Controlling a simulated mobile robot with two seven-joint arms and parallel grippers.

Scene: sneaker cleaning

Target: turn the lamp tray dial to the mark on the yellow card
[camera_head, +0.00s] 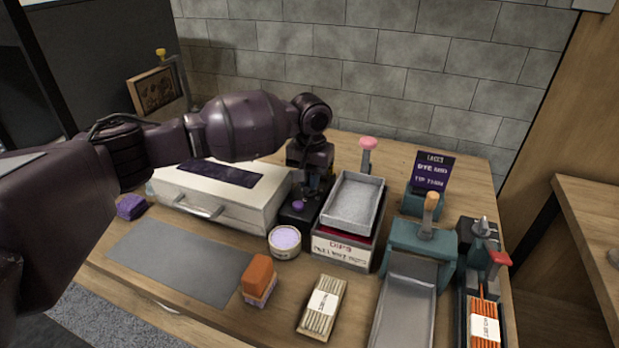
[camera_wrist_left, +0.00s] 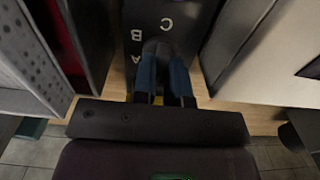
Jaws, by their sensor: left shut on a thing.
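My left gripper (camera_head: 314,186) reaches down onto the dark box (camera_head: 296,219) between the white case and the grey tray. In the left wrist view the two blue fingers (camera_wrist_left: 163,62) are shut on a dark round dial knob (camera_wrist_left: 157,45). The knob is mostly hidden between the fingers, so its pointer cannot be made out. The letters A, B and C show on the dark panel (camera_wrist_left: 138,14) beside the knob. A purple button (camera_head: 298,205) sits at the front of the dark box. I cannot make out a yellow card. My right gripper is out of view.
The white case (camera_head: 222,205) stands close on the left. The grey tray (camera_head: 352,201) on the dips box (camera_head: 341,252) stands close on the right. A round purple tub (camera_head: 285,243) is in front. A grey mat (camera_head: 184,262) lies clear at front left.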

